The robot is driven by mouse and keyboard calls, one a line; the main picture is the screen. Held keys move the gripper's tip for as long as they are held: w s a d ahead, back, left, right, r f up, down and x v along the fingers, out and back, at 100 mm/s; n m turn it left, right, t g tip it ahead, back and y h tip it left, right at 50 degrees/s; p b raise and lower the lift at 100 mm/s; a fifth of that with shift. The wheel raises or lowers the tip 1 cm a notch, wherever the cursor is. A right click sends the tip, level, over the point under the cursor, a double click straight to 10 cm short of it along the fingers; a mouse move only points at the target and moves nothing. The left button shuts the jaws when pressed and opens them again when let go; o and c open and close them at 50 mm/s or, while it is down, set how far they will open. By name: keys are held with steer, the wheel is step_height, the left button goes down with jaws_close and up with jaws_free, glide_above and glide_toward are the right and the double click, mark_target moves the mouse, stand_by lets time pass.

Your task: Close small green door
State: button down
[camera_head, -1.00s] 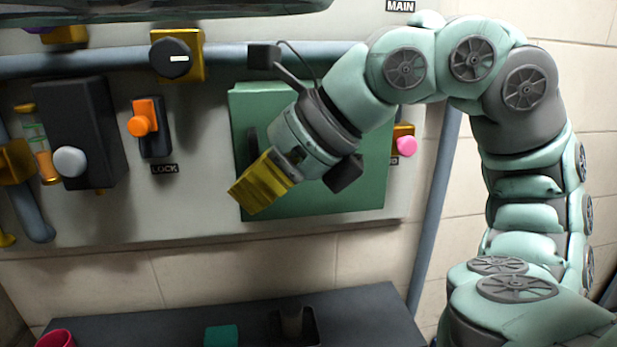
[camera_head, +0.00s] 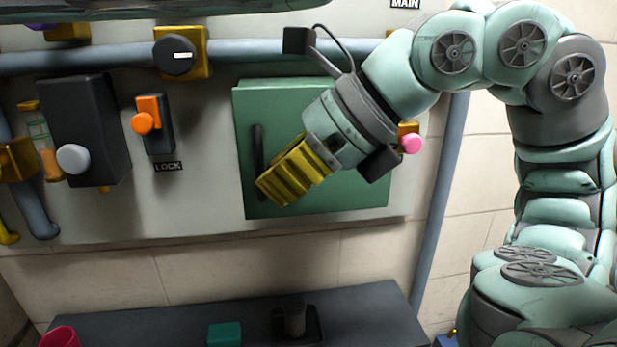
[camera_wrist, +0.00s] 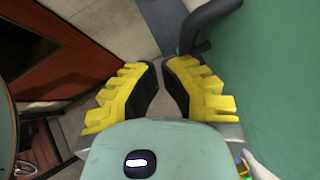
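The small green door (camera_head: 350,120) is on the wall panel, with a dark vertical handle (camera_head: 258,150) near its left edge. I cannot tell for sure whether it stands slightly ajar. My gripper (camera_head: 268,196), with yellow fingers, is in front of the door's lower left part, close to the handle's lower end. In the wrist view the fingers (camera_wrist: 161,68) are apart with nothing between them. The green door (camera_wrist: 280,70) fills the right side there, and the dark handle (camera_wrist: 208,18) is beyond the right fingertip.
An orange lock switch (camera_head: 148,115) and a black box (camera_head: 85,130) with a grey knob are left of the door. A pink button (camera_head: 411,143) is to its right. A dark table (camera_head: 160,325) below holds a teal block (camera_head: 224,334) and a red cup (camera_head: 60,338).

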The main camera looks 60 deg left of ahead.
steer(key=w+d, duration=0.7)
steer(key=shift+w, duration=0.15)
steer(key=shift+d+f, duration=0.1)
steer(key=shift+f, duration=0.05)
